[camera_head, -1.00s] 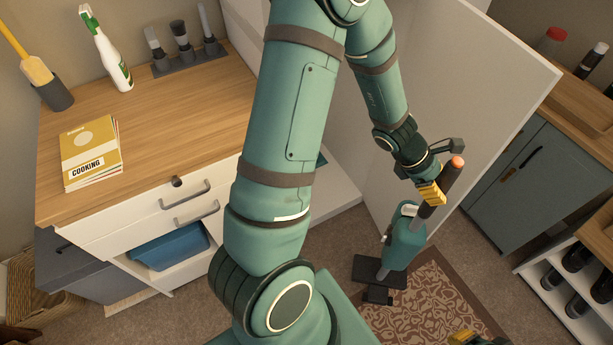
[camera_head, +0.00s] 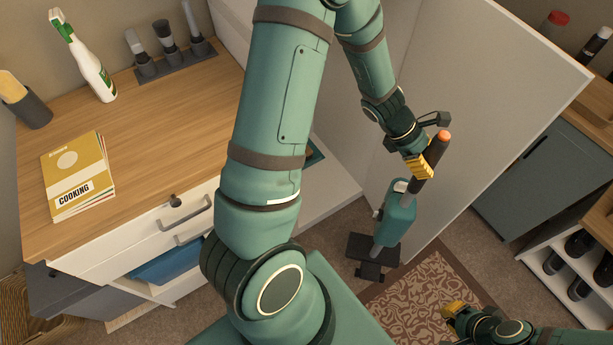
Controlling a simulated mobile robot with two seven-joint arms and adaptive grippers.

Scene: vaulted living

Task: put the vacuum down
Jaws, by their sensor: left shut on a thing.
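The vacuum is a stick type with a teal body (camera_head: 396,220), a dark handle with an orange tip, and a flat black floor head (camera_head: 373,250). It stands nearly upright, leaning a little to the right, with its head at the carpet beside the patterned rug. My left gripper (camera_head: 421,166) is shut on the vacuum's handle, just below the orange tip. My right gripper (camera_head: 452,310) is low at the bottom right, over the rug and apart from the vacuum; I cannot tell whether its fingers are open.
A white door panel (camera_head: 490,90) stands behind the vacuum. The brown patterned rug (camera_head: 415,295) lies in front. A wooden-topped drawer unit (camera_head: 130,150) is at left, with a cookbook (camera_head: 75,175) and spray bottle (camera_head: 85,60). A bottle shelf (camera_head: 560,255) is at right.

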